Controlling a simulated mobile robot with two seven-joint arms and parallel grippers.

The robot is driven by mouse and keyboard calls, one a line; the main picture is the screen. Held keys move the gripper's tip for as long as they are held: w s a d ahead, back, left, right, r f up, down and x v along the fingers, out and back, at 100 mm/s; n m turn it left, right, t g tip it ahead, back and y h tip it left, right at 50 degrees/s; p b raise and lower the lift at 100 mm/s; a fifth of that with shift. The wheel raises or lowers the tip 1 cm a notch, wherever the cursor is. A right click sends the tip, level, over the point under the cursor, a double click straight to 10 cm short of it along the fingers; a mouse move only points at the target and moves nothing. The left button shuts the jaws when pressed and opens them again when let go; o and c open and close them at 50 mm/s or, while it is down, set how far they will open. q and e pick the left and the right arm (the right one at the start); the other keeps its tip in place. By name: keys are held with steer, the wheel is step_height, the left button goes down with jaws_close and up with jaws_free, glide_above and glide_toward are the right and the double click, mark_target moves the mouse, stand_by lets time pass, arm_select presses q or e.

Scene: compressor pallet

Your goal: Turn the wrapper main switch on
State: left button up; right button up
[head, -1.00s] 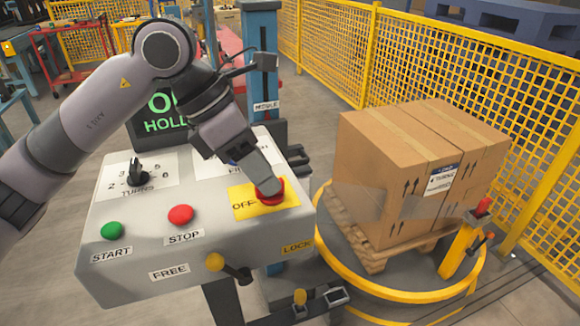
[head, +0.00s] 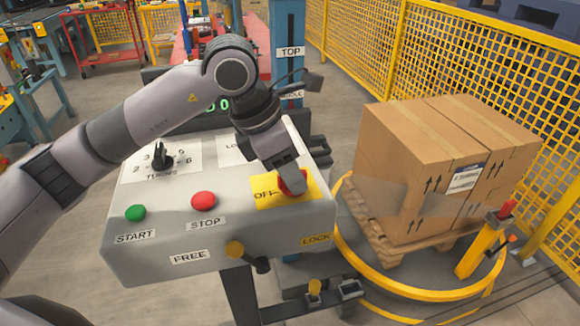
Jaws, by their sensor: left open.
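The wrapper main switch is a red knob (head: 297,184) on a yellow plate (head: 268,194) at the right of the grey control panel (head: 200,250). The word OFF shows on the plate's left side. My left gripper (head: 288,182) is open, with its fingers right at the knob from above. The fingers cover part of the knob, so I cannot tell whether they touch it or how far it is turned. My right gripper is not in view.
A large carton (head: 400,170) stands on a pallet on the turntable at right. A yellow mesh fence (head: 470,80) runs behind.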

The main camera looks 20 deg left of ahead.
arm_select(q)
jaws_close()
